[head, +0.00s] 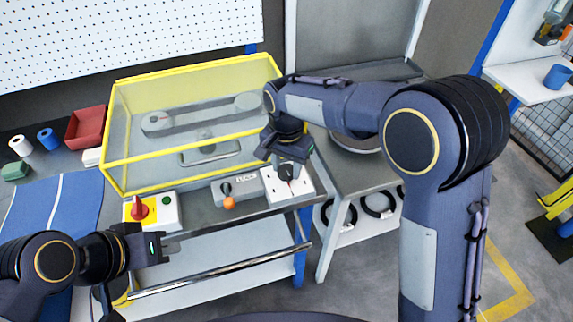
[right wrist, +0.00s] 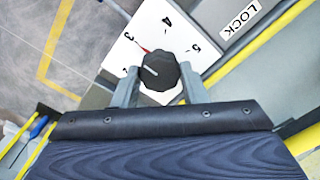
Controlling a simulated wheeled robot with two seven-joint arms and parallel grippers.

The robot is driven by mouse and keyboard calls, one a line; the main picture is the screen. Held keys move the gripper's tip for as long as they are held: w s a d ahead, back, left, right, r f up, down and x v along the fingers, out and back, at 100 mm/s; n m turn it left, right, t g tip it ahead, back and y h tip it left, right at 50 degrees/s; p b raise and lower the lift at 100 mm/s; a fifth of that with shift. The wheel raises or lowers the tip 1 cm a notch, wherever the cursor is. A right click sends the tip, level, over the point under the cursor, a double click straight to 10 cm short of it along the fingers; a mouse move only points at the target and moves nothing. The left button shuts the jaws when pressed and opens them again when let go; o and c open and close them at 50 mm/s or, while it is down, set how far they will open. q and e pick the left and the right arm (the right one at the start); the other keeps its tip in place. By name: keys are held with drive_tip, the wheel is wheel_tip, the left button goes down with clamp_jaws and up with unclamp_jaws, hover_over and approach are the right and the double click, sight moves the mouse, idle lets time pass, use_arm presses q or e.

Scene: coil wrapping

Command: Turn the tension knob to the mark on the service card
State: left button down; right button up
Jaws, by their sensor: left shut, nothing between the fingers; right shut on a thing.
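The black tension knob (right wrist: 158,72) sits on a white dial plate (right wrist: 184,38) with the numbers 3, 4 and 5 readable in the right wrist view. A short red line shows at the knob's edge, between 3 and 4 and nearer 3. My right gripper (right wrist: 159,88) has its fingers on both sides of the knob and is shut on it. In the head view the knob (head: 286,172) is partly hidden under the right gripper (head: 288,160). My left gripper (head: 172,245) is shut and empty, in front of the bench. I cannot make out a service card.
A yellow-framed clear guard (head: 113,145) covers a belt and pulleys behind the panel. A red switch (head: 138,208), a green button (head: 166,200) and a lever with an orange ball (head: 229,203) lie left of the dial. A metal rail (head: 215,272) runs along the front.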

sight(286, 169)
drive_tip(key=o, duration=1)
wheel_tip(286, 169, up, 7)
drive_tip(key=shift+f, duration=0.1)
drive_tip(key=shift+r, duration=0.55)
